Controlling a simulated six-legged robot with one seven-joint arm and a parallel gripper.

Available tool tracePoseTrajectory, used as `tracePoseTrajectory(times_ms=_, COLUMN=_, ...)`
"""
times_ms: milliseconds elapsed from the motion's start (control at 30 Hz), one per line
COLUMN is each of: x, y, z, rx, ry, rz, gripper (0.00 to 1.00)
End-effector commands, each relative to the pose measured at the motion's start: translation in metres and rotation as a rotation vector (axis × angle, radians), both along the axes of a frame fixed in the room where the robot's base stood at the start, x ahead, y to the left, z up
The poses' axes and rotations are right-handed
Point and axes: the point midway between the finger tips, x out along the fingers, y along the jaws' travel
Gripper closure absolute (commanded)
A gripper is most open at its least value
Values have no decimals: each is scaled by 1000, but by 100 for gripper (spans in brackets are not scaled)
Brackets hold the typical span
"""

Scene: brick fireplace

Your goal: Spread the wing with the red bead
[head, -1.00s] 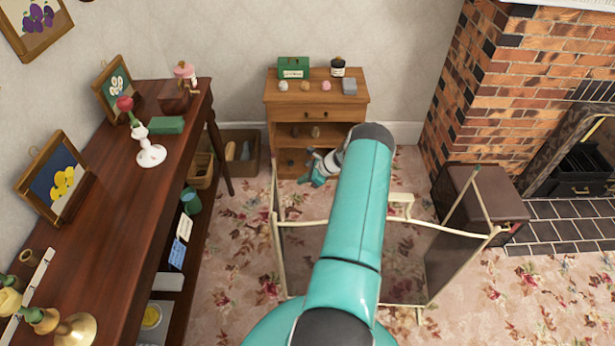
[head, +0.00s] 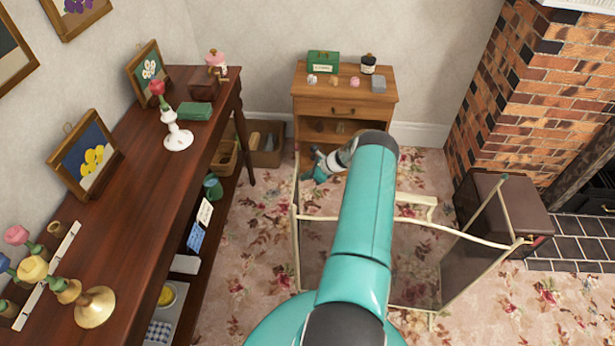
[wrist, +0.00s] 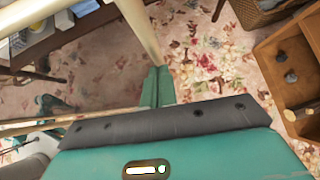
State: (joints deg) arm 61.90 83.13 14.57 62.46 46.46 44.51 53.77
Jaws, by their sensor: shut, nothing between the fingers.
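A fire screen with cream rails (head: 465,236) and dark see-through panels stands on the carpet. Its left wing (head: 296,205) ends in an upright rail whose small tip looks reddish, though too small to be sure. Its right wing (head: 475,225) slants outward and has a greenish tip. My gripper (head: 318,170) is just right of the left wing's upper end, low in front of the small cabinet. In the wrist view my shut, empty teal fingers (wrist: 157,88) are close beside a thick cream rail (wrist: 140,35). Contact cannot be told. No bead shows there. My arm hides the screen's middle.
A long dark table (head: 150,190) with pictures and ornaments runs along the left. A wooden cabinet (head: 345,105) stands behind my gripper. A brown box (head: 490,200) and the brick fireplace (head: 540,90) are at right. Flowered carpet lies open left of the screen.

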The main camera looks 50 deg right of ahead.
Motion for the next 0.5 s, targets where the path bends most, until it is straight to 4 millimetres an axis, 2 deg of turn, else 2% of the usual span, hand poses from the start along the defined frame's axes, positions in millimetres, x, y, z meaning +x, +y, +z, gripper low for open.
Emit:
tracePoseTrajectory(times_ms=267, x=19, y=14, z=-1, rx=0, ry=1, rz=88, gripper=100)
tracePoseTrajectory(times_ms=500, x=49, y=43, z=-1, rx=-1, ry=1, rz=254, gripper=100)
